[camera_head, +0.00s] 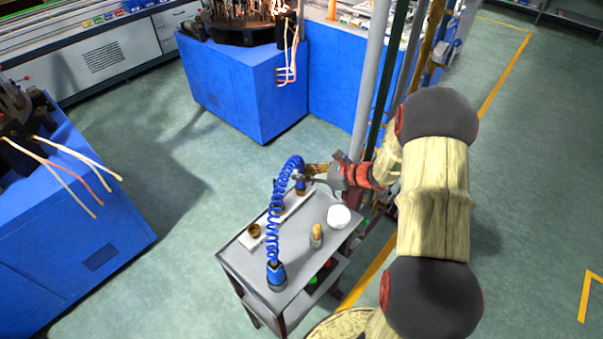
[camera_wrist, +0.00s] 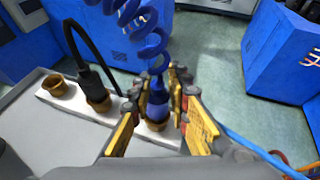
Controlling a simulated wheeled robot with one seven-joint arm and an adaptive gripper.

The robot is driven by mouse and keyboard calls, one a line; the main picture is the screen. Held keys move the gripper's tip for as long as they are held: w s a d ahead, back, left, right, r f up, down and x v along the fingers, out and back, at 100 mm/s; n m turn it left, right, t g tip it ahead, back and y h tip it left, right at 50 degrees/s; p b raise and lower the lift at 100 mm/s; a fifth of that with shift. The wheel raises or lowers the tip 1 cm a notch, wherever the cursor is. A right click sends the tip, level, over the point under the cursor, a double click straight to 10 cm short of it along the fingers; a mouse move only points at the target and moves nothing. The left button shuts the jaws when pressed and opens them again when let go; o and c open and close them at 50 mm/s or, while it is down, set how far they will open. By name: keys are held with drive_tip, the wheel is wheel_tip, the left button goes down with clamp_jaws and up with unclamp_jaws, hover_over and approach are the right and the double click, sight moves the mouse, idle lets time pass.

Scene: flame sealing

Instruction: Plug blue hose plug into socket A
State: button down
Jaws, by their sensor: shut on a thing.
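The blue hose plug (camera_wrist: 157,98) is between my gripper's yellow-padded fingers (camera_wrist: 158,108) in the wrist view, and the fingers are shut on it. It stands roughly upright over the brass socket at the right end (camera_wrist: 156,126) of a white strip. Its lower end meets or overlaps the socket's rim; how far it is in cannot be told. The middle socket (camera_wrist: 98,103) holds a black plug with a black cable. The left socket (camera_wrist: 58,86) is empty. No socket letters are readable. In the head view my gripper (camera_head: 311,174) is at the strip's far end.
The blue coiled hose (camera_head: 274,220) arches from a blue base (camera_head: 277,276) on the grey cart (camera_head: 293,262). A white round object (camera_head: 339,216) and a small bottle-like object (camera_head: 317,236) stand on the cart. Blue machine cabinets (camera_head: 245,90) stand behind, with open floor between.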

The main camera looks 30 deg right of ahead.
drive_tip(key=c, duration=1.7)
unclamp_jaws()
drive_tip(key=shift+o, duration=0.4)
drive_tip(key=shift+r+p, duration=2.9)
drive_tip(key=shift+r, duration=1.6)
drive_tip(key=shift+f, duration=0.1)
